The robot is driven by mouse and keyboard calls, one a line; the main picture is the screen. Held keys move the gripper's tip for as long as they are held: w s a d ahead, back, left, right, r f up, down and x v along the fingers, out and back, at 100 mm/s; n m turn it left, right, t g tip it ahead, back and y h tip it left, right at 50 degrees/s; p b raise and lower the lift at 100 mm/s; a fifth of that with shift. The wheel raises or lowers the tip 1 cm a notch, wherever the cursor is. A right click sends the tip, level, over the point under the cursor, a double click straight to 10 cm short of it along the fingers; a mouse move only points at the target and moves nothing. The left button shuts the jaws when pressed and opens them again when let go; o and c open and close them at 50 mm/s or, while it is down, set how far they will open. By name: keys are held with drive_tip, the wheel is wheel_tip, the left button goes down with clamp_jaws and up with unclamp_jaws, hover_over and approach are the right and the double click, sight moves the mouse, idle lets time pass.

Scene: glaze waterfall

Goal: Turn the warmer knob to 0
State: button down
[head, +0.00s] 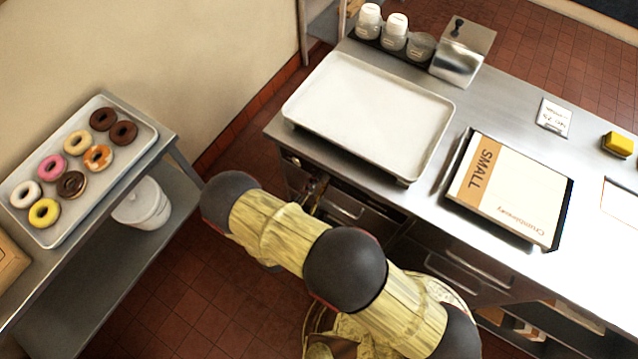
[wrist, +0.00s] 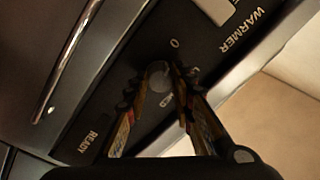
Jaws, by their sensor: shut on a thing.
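The warmer knob (wrist: 160,82) is a small round grey knob on the dark control panel (wrist: 115,95) in the wrist view. The "0" mark (wrist: 175,43) stands just beyond it, and a "MED" mark (wrist: 167,101) is on the near side. My gripper (wrist: 157,88) has its two fingers on either side of the knob and is shut on it. Which mark the knob points to cannot be told. In the head view my arm reaches to the front of the steel counter, and the knob is hidden there.
A white tray (head: 332,95) and a "SMALL" box (head: 505,188) lie on the steel counter (head: 510,100). A donut tray (head: 75,215) is on the cart at left. In the wrist view a metal handle (wrist: 68,60) runs beside the panel.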

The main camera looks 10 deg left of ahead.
drive_tip(key=shift+f, duration=0.1)
drive_tip(key=c, duration=1.5)
unclamp_jaws()
drive_tip(key=shift+c, duration=0.2)
drive_tip(key=shift+o, duration=0.2)
drive_tip(key=shift+s, duration=0.1)
drive_tip(key=v, duration=0.7)
drive_tip(key=shift+a, duration=0.15)
drive_tip(key=shift+s, duration=0.15)
